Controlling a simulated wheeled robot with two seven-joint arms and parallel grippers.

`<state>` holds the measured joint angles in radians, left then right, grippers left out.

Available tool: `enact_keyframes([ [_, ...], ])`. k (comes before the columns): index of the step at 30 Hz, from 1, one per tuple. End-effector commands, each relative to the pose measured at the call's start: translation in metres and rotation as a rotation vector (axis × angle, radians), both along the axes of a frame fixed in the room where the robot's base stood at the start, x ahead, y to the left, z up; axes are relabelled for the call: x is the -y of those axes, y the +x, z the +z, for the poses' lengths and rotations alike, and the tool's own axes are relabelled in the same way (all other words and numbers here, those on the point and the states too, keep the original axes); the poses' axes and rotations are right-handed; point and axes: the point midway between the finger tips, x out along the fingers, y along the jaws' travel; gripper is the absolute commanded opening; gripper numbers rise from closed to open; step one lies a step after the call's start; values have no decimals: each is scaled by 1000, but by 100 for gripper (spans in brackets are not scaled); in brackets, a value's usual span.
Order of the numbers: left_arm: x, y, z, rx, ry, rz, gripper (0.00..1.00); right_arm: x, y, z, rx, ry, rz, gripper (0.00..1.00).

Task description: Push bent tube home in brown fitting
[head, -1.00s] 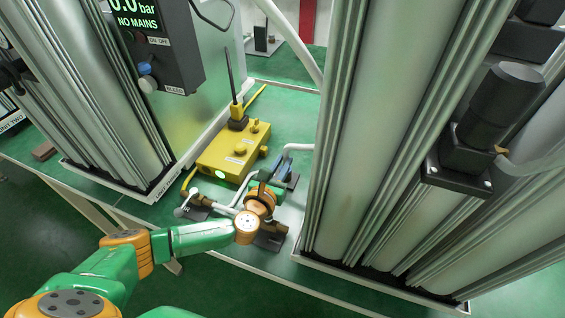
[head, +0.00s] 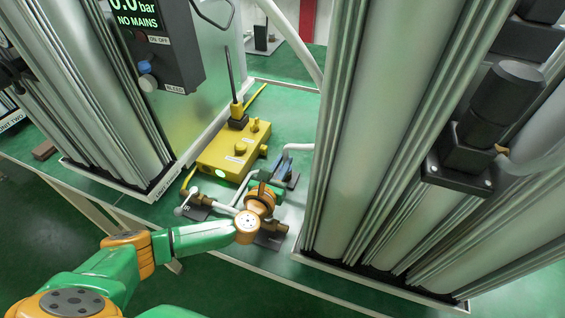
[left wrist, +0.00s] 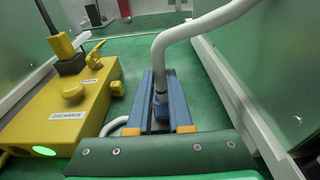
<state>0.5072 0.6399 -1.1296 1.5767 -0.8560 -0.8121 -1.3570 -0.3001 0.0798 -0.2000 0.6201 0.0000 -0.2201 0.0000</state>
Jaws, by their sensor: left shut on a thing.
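The bent tube (head: 297,147) is pale grey and runs from behind the right column to my left gripper (head: 280,174). In the left wrist view the tube (left wrist: 207,27) bends down between the fingers of my left gripper (left wrist: 161,100), which is shut on it. A blue collar (left wrist: 161,106) shows at the tube's lower end. Brown fittings show beside the gripper in the head view, one at the left (head: 199,198) and one at the lower right (head: 273,227). My wrist hides part of this area. I cannot tell how deep the tube sits in a fitting.
A yellow box (head: 229,151) with knobs stands just left of the gripper; its label reads DISCHARGE in the left wrist view. Tall metal columns stand left (head: 95,100) and right (head: 345,130). A black display box (head: 160,45) hangs at upper left. The green bench is narrow here.

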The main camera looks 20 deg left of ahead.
Motion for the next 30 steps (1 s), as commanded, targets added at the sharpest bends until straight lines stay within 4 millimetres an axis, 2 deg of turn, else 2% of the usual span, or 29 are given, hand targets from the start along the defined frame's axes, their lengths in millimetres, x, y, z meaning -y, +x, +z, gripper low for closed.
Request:
enact_keyframes([
  [13,0,0,0,0,0,-1,0,0,0,2,0,0,0,50],
  [30,0,0,-12,0,0,0,0,0,0,-7,0,0,0,50],
])
